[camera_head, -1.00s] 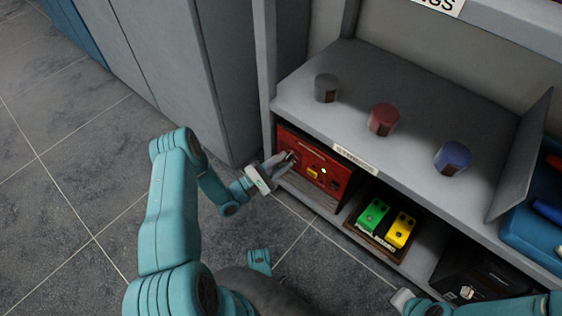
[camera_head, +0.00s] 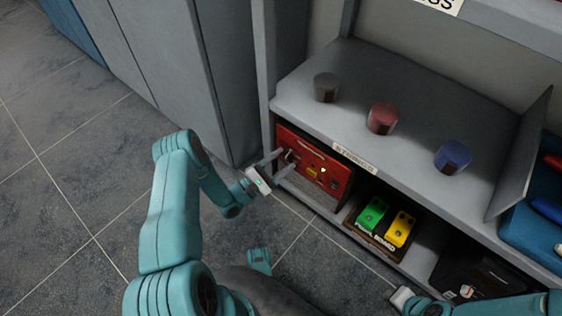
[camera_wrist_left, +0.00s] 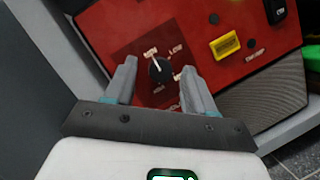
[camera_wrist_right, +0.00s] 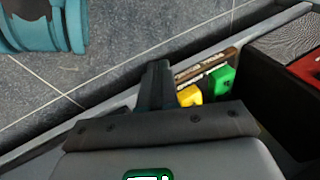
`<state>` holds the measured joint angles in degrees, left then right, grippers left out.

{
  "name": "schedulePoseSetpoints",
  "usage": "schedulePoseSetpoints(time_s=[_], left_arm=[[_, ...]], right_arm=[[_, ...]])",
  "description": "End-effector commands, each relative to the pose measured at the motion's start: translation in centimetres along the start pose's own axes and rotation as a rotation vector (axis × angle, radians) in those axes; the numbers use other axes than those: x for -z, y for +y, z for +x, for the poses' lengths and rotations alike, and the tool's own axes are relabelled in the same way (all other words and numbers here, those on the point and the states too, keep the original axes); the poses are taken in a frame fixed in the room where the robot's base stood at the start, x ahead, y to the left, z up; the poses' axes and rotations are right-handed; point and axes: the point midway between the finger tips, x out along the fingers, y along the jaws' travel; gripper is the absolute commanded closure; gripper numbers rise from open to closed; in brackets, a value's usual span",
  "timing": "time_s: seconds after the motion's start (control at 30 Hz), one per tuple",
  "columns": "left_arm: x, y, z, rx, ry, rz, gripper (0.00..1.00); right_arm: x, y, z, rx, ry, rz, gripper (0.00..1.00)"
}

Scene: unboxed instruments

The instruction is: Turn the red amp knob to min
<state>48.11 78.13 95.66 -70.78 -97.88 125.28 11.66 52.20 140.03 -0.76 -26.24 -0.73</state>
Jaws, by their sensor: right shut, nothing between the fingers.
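The red amp (camera_head: 330,180) sits in the lower shelf bay at left. In the left wrist view, its red front (camera_wrist_left: 130,24) carries a round black knob (camera_wrist_left: 160,71). The knob's white pointer is turned to the upper left, toward a small blurred label that looks like MIN. My left gripper (camera_head: 279,161) is open in front of the knob. Its fingers (camera_wrist_left: 160,68) stand apart on either side of the knob in that view, with visible gaps. My right gripper (camera_head: 400,299) is shut and empty, low near the shelf's front; its fingers show in the right wrist view (camera_wrist_right: 156,82).
Green (camera_head: 373,214) and yellow (camera_head: 400,229) pedals stand in the bay beside the amp. Grey (camera_head: 326,87), red (camera_head: 383,118) and blue (camera_head: 453,157) cylinders stand on the shelf top. A blue bin (camera_head: 530,232) is at right. The floor at left is clear.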

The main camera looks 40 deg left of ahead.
Motion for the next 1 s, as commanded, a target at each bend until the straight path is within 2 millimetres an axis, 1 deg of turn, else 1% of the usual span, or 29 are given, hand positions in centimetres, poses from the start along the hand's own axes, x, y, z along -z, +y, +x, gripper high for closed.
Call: schedulePoseSetpoints(time_s=[0.23,0.37,0.47,0.7,0.8,0.9,1.0], left_arm=[[0.0,0.0,-0.1,0.001,-0.001,-0.001,0.46],[0.0,0.1,-1.1,0.0,0.002,-0.002,0.46],[-0.1,0.1,-3.0,-0.002,0.005,-0.003,0.46],[-0.1,0.2,-9.6,-0.003,0.006,-0.001,0.46],[-0.1,0.1,-12.0,-0.003,0.005,-0.001,0.46],[-0.1,0.1,-14.0,-0.002,0.003,0.0,0.46],[0.0,0.0,-15.3,-0.001,0.002,0.0,0.46]], right_arm=[[0.0,0.0,0.0,0.0,0.0,0.0,1.0],[-0.1,-0.1,-0.4,0.0,-0.005,0.001,1.0],[-0.3,-0.3,-1.0,-0.001,-0.016,0.004,1.0],[-1.1,-0.7,-2.2,-0.001,-0.048,0.01,1.0],[-1.3,-0.8,-2.5,-0.002,-0.056,0.012,1.0],[-1.4,-0.9,-2.7,-0.002,-0.062,0.014,1.0],[-1.5,-0.9,-2.8,-0.002,-0.065,0.014,1.0]])
